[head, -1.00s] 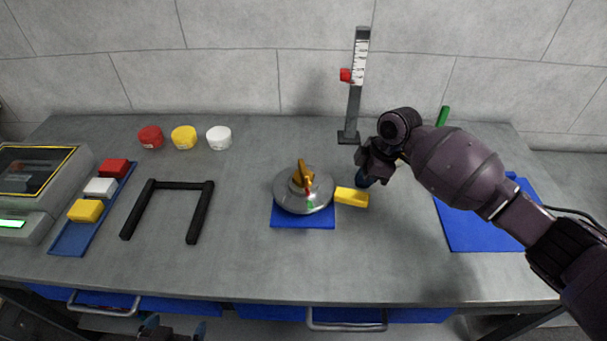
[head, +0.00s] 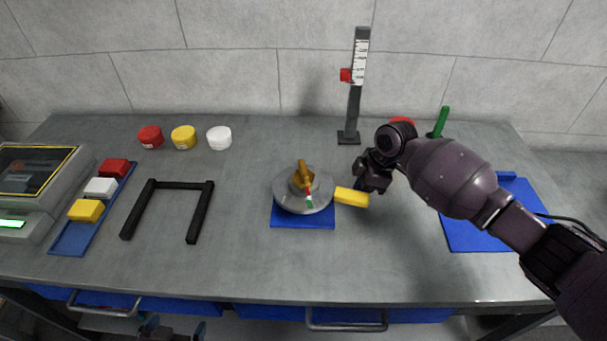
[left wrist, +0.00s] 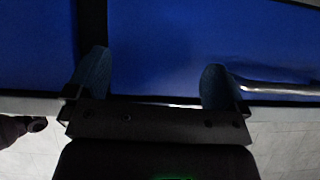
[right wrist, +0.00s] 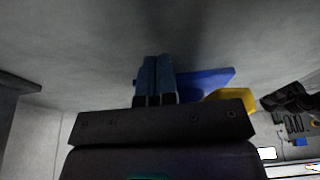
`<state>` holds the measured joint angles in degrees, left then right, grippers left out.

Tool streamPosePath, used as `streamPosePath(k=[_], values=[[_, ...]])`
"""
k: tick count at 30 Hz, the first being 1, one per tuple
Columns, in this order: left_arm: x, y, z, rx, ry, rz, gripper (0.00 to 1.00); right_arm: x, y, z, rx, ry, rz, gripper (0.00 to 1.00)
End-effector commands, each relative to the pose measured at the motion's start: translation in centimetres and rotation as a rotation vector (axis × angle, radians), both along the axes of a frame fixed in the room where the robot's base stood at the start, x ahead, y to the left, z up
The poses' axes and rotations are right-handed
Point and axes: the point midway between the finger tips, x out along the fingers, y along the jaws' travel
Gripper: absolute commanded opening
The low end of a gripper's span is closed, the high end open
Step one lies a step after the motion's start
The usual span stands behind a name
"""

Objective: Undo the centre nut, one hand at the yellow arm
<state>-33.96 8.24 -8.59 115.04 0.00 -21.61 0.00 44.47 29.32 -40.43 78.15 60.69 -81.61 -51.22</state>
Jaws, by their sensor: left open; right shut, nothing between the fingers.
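The hub is a round grey metal disc (head: 287,200) on a blue mat (head: 290,223) at the middle of the bench. A gold-coloured centre nut (head: 302,175) with a raised wing stands on it. The yellow arm (head: 351,197) sticks out from the disc's right side; it also shows in the right wrist view (right wrist: 232,96). My right gripper (right wrist: 156,72) is shut and empty, just behind and right of the yellow arm's end; its fingertips are mostly hidden in the head view. My left gripper (left wrist: 153,80) is open and empty, low before the bench's blue drawers (left wrist: 175,45).
A height gauge (head: 354,100) with a red slider stands behind the hub. A black U-shaped frame (head: 152,212), three lidded jars (head: 184,138) and a blue tray (head: 72,238) of coloured blocks lie left. A green handle (head: 440,120) and another blue mat (head: 465,232) are right.

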Motion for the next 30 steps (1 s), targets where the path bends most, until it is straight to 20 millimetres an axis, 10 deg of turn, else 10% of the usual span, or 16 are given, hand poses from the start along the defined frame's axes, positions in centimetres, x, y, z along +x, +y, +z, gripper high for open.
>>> streamPosePath(k=[30], values=[[0.0,0.0,0.0,0.0,0.0,0.0,0.99,0.0,0.0,1.7,0.0,-0.001,-0.001,0.0]])
